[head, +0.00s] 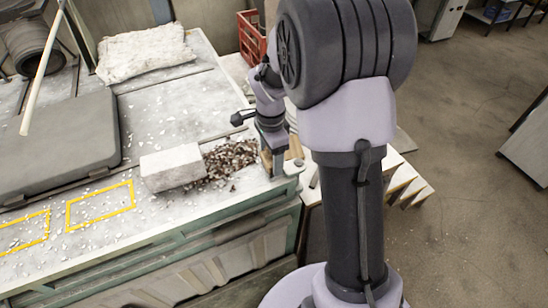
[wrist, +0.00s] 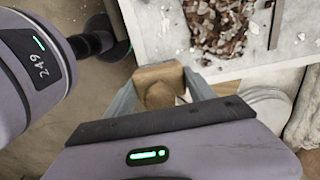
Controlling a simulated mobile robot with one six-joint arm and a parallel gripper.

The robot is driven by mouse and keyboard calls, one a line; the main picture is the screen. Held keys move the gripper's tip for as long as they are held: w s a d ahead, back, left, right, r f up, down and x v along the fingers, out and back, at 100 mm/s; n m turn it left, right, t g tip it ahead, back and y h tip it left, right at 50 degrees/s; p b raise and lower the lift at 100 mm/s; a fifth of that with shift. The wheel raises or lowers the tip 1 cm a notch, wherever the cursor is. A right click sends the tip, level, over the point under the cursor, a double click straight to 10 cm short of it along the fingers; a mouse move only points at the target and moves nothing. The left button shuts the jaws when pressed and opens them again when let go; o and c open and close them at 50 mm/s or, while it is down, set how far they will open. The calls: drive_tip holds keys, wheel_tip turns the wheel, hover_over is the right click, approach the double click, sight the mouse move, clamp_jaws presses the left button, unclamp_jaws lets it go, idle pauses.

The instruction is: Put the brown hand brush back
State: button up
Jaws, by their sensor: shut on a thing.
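The brown hand brush (wrist: 158,75) shows in the wrist view as a tan wooden block with a rounded part between my fingers. My gripper (wrist: 162,92) is shut on it, one finger on each side. In the head view my gripper (head: 273,165) points down at the right end of the workbench. Some of the brush's tan wood (head: 266,160) shows beside the fingers there. The bristles are hidden, and I cannot tell whether the brush touches the bench.
A pile of brown chips (head: 230,160) and a pale block (head: 172,168) lie left of my gripper on the workbench (head: 165,108). Yellow outlines (head: 100,205) mark its front left. A red crate (head: 251,40) stands behind. Wooden boards (head: 408,185) stand right of the bench.

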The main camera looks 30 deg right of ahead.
drive_tip(key=f, duration=0.1)
drive_tip(key=d+f, duration=0.1)
drive_tip(key=w+f, duration=0.1)
drive_tip(key=shift+w+d+f, duration=0.1)
drive_tip(key=shift+d+f, duration=0.1)
drive_tip(key=shift+f, duration=0.15)
drive_tip(key=shift+f, duration=0.15)
drive_tip(key=o, duration=1.3)
